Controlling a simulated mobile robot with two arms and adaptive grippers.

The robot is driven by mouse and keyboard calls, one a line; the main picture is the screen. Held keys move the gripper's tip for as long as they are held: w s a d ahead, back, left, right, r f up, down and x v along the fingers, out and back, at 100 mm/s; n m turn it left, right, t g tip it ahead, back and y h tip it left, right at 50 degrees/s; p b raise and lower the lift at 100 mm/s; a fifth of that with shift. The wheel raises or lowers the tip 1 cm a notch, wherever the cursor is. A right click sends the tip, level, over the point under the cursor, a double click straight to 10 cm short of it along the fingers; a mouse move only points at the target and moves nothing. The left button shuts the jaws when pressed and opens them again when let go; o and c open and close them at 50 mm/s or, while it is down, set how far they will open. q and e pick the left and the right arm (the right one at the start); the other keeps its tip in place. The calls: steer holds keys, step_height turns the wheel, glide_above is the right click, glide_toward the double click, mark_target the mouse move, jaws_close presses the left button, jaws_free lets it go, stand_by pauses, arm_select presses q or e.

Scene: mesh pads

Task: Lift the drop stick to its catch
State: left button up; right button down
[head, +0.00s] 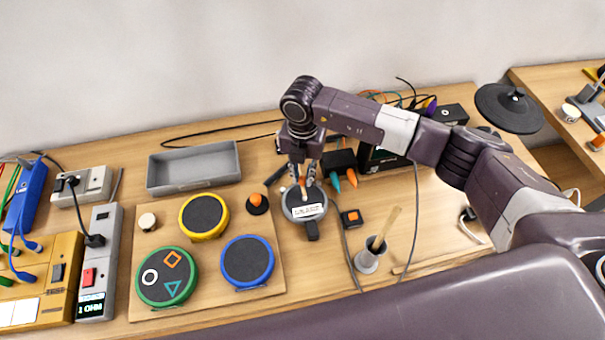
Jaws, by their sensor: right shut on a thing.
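My right gripper (303,180) points down over a small grey round unit (316,211) with a white label, right of the mesh pads. It is shut on a short tan piece (303,190), which looks like the drop stick. The fingers hide much of the piece, and I cannot tell whether it touches the unit. No catch can be made out. My left gripper is not in view.
A board holds yellow (203,216), green (166,277) and blue (247,262) rimmed pads. A grey tray (193,185) lies behind. A grey cup (366,262) with a wooden stick (385,228) stands right. An orange-button box (351,218) and cables are close to the gripper.

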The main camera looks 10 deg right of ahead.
steer(key=shift+r, duration=0.1)
steer(key=shift+w+r, duration=0.25)
steer(key=shift+r, duration=0.2)
steer(key=w+r+b, duration=0.2)
steer(key=w+r, duration=0.3)
steer(key=r, duration=0.5)
steer(key=shift+w+b, duration=0.25)
steer(key=shift+b, duration=0.15)
steer(key=shift+d+r, duration=0.1)
